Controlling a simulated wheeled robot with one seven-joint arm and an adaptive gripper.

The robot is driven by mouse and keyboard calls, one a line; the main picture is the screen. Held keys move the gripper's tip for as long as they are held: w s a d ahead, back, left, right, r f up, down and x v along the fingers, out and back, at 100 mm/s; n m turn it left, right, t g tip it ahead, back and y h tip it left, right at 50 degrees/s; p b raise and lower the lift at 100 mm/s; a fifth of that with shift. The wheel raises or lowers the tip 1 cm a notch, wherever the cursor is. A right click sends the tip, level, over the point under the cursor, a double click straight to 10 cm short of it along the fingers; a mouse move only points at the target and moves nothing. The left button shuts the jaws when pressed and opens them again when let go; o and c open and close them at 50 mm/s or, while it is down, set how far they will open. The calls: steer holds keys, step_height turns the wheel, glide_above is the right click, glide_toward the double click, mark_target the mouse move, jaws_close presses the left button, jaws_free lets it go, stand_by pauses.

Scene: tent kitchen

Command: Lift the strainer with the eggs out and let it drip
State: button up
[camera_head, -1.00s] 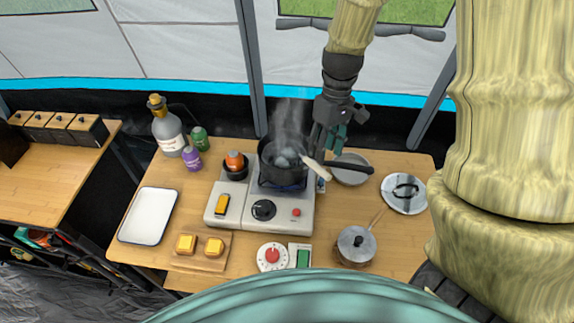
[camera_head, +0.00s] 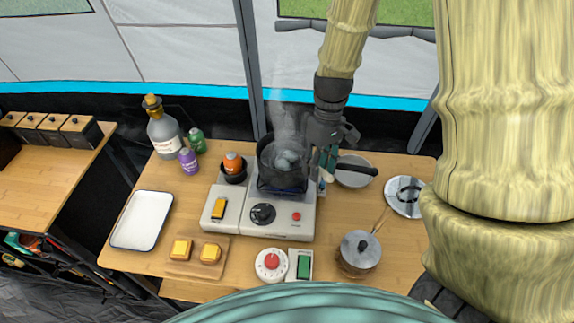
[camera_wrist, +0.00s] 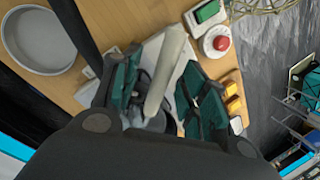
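The dark pot (camera_head: 268,178) stands on the stove with steam rising from it. Pale eggs (camera_head: 287,159) show inside it; the strainer's basket is hard to make out in the dark pot. The strainer's cream handle (camera_wrist: 168,70) lies lengthwise between my gripper's two teal fingers in the wrist view. My gripper (camera_head: 324,164) is just right of the pot's rim in the head view, pointing down. The fingers (camera_wrist: 165,85) look spread, with a gap beside the handle. The handle is mostly hidden by the fingers in the head view.
A lid (camera_head: 404,196), a small lidded saucepan (camera_head: 359,262), a red-knobbed timer (camera_head: 271,277) and a white tray (camera_head: 141,219) stand around.

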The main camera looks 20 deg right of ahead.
steer(key=shift+s+r, duration=0.1)
steer(key=shift+s, duration=0.1)
steer(key=c, duration=0.3)
jaws_close()
step_height(320, 180, up, 13)
steer(key=p, duration=0.9)
stand_by(0.5)
steer(key=shift+w, duration=0.15)
